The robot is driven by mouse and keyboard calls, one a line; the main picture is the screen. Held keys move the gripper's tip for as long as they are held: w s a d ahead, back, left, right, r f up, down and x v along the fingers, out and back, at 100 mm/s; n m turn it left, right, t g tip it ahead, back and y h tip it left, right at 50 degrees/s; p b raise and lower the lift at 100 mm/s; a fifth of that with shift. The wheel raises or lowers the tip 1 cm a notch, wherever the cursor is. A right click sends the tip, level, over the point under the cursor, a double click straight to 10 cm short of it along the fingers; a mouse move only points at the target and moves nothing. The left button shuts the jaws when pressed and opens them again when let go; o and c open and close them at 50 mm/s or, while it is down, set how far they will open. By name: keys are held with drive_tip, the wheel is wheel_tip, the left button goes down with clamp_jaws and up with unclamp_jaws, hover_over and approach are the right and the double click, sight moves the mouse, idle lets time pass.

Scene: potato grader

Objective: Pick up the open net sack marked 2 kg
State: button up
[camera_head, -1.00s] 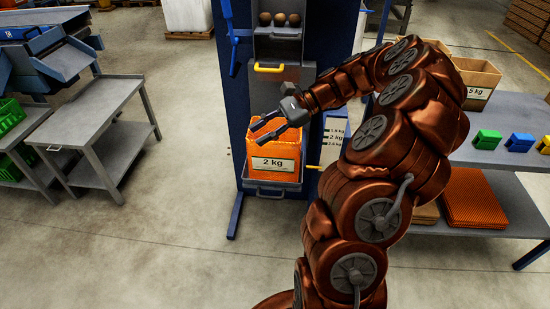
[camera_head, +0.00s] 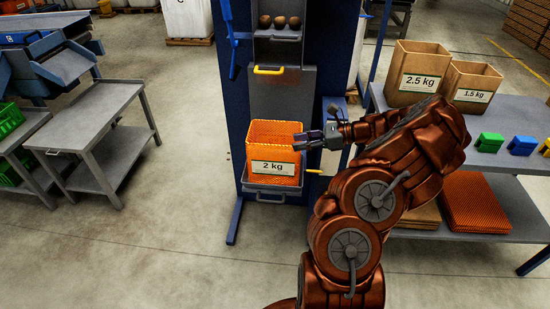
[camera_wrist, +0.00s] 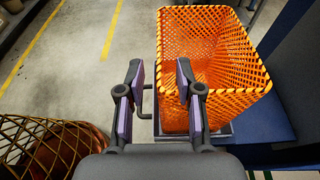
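The open orange net sack (camera_head: 272,148) with a white 2 kg label stands upright on a small grey tray (camera_head: 262,186) below the blue machine's chute. In the wrist view the sack (camera_wrist: 235,80) is empty, its open top facing the camera. My gripper (camera_head: 301,141) is at the right side of the sack, near its upper rim.
Paper bags marked 2.5 kg (camera_head: 416,70) and 1.5 kg (camera_head: 469,84) stand on a grey table at right, with coloured clips (camera_head: 489,142). Folded orange nets (camera_head: 476,200) lie on its lower shelf. A yellow handle (camera_head: 268,70) and a yellow lever (camera_head: 313,171) stick out nearby. A grey cart (camera_head: 95,108) stands at left.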

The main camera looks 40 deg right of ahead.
sight(279, 146)
drive_tip(key=p+x, duration=0.1)
drive_tip(key=x, duration=0.6)
drive_tip(key=shift+a+f, duration=0.1)
drive_tip(key=shift+a, duration=0.1)
clamp_jaws()
idle(0.5)
